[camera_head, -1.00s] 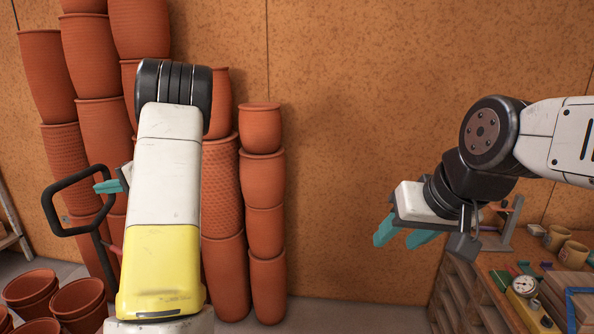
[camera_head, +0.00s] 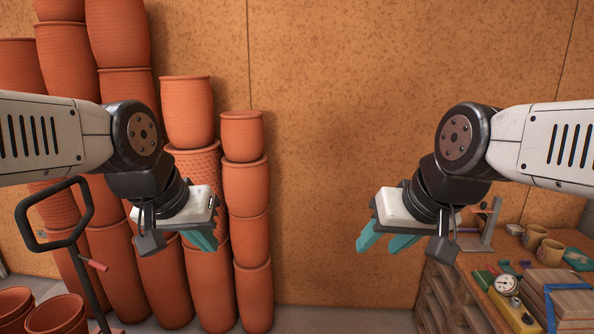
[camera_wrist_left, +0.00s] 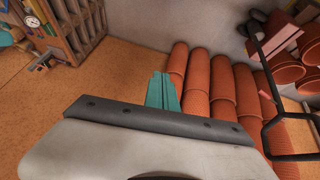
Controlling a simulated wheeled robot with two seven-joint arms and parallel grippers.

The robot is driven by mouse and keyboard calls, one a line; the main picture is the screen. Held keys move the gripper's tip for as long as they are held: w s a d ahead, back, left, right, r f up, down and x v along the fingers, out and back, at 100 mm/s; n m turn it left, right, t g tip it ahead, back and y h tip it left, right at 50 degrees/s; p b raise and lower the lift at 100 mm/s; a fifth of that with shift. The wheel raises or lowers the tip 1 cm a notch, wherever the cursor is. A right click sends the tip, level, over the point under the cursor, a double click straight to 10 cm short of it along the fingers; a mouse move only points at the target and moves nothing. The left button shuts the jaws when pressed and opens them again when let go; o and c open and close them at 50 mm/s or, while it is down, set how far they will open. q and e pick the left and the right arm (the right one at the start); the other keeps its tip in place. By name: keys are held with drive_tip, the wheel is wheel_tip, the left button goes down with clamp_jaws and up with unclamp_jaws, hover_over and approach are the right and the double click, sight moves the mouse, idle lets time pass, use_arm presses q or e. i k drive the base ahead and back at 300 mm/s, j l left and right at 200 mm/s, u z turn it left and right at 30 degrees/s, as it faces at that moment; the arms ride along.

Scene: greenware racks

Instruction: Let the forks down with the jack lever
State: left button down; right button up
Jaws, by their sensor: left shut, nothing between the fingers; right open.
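The pallet jack's black loop handle (camera_head: 54,213) stands at the left of the head view. A small red lever (camera_head: 97,264) sticks out from its shaft below the loop. The handle also shows at the right edge of the left wrist view (camera_wrist_left: 268,135). My right gripper (camera_head: 388,243) is open and empty, in front of the bare wall.
Tall stacks of terracotta pots (camera_head: 190,115) stand against the wall behind my left gripper. More pots (camera_head: 57,315) sit at the lower left. A workbench (camera_head: 470,262) with a gauge, mugs and boards stands at the right. The space between my grippers is clear.

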sight(97, 265)
drive_tip(key=u, duration=2)
